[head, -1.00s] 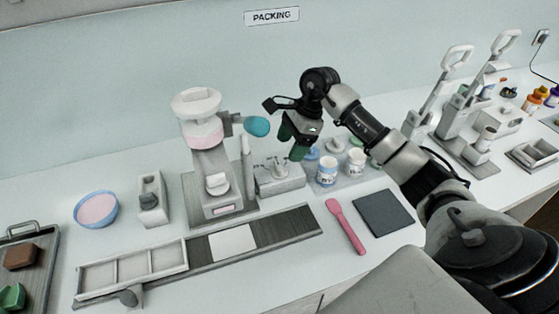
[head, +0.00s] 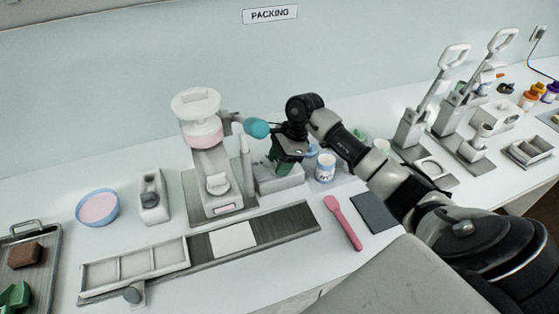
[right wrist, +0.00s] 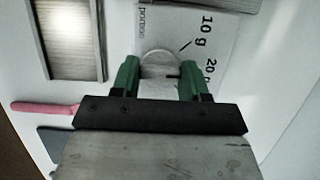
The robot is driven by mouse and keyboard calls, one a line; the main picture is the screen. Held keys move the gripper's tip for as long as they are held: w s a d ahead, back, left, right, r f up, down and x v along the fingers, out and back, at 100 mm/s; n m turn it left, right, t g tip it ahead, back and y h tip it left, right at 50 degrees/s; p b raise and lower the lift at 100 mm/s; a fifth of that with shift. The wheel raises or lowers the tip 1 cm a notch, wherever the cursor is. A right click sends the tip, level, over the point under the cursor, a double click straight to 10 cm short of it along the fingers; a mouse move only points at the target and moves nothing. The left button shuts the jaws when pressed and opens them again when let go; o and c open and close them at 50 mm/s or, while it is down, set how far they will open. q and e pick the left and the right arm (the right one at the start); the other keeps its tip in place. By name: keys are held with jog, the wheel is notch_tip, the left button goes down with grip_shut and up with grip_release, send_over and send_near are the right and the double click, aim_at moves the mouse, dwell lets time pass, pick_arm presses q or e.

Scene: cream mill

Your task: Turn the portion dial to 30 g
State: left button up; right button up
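The portion dial (right wrist: 160,60) is a pale round knob on a white plate (right wrist: 215,22) in the right wrist view. The plate reads "portion", "10 g" and a partly covered "20". A dark tick lies between the dial and "10 g". My right gripper (right wrist: 159,78) is open, with its green fingers on either side of the dial; I cannot tell whether they touch it. In the head view my right gripper (head: 287,160) hangs over the grey dial box (head: 277,182) and hides the dial there. My left gripper is not in view.
The mill (head: 205,145) with its teal-knobbed lever (head: 256,128) stands just left of my right gripper. A white jar (head: 325,168) stands close on the right. A pink spatula (head: 343,222) and a dark mat (head: 374,212) lie in front.

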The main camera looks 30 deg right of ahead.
jog(key=shift+c, duration=1)
jog(key=shift+m, duration=0.3)
jog(key=m+t+b, duration=0.1)
jog(key=m+b, duration=0.1)
jog(key=shift+f+m, duration=0.1)
jog(key=shift+m, duration=0.2)
jog(key=m+t+h+b, duration=0.1)
jog(key=m, duration=0.2)
jog(key=shift+s, duration=0.1)
jog(key=shift+m+t+h+b, duration=0.4)
jog(key=shift+m+t+b, duration=0.15)
jog(key=shift+m, duration=0.75)
jog(key=shift+r, duration=0.2)
jog(key=o, duration=0.9)
jog(key=shift+a, duration=0.1)
